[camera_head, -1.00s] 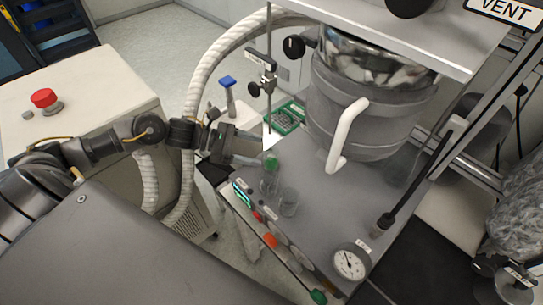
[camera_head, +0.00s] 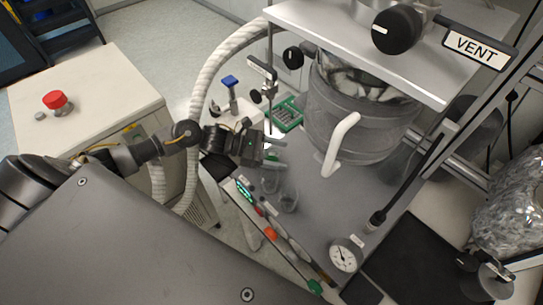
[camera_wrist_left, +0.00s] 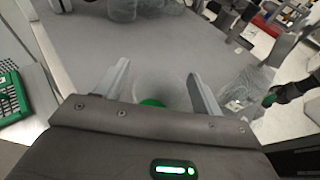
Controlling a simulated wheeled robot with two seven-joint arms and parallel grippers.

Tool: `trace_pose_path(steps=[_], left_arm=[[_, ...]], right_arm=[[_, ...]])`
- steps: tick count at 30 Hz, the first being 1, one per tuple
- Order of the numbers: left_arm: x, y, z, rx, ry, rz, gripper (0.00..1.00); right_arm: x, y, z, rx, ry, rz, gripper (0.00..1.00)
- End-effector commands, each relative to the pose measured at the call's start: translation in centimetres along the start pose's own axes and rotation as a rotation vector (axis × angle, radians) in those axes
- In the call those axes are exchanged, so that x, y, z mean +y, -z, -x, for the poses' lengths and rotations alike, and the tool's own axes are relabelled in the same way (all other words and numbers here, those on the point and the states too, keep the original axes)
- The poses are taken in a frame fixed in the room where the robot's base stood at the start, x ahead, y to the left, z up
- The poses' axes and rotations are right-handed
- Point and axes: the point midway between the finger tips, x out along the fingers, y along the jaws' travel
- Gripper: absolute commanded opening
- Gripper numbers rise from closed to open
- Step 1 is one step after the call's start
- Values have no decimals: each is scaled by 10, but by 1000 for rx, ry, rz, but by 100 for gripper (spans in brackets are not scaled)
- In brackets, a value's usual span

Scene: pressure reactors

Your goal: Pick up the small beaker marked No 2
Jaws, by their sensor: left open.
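Two small clear glass beakers stand close together at the front left of the grey bench top, a rear one (camera_head: 270,185) and a front one (camera_head: 289,200). I cannot read a number on either. My left gripper (camera_head: 275,153) is open just behind the rear beaker. In the left wrist view, a clear glass vessel with green in it (camera_wrist_left: 158,88) shows between the spread fingers (camera_wrist_left: 160,78), partly hidden by the gripper body. Another clear glass (camera_wrist_left: 242,88) stands to the right, outside the fingers. My right gripper is not in view.
A large grey reactor vessel (camera_head: 355,125) with a white handle (camera_head: 341,143) stands behind and right. A thin stand rod (camera_head: 269,75) and a green tray (camera_head: 287,115) are near the gripper. A round gauge (camera_head: 345,257) sits at the front edge. Bench between beakers and vessel is clear.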

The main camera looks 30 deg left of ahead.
Motion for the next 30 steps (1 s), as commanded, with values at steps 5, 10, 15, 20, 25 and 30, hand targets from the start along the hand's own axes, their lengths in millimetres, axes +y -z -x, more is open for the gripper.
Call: trace_pose_path(steps=[5, 10, 15, 20, 25, 30], left_arm=[[0, 0, 0, 0, 0, 0, 52], [0, 0, 0, 0, 0, 0, 30], [0, 0, 0, -1, 0, 0, 19], [0, -1, 0, -1, 0, 0, 19], [0, -7, 2, -2, 1, -2, 18], [0, -21, 4, -2, 4, -4, 18]], right_arm=[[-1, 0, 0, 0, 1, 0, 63], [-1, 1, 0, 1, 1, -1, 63], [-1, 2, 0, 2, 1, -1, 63], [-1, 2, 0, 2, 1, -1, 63], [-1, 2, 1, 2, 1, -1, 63], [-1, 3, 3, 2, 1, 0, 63]])
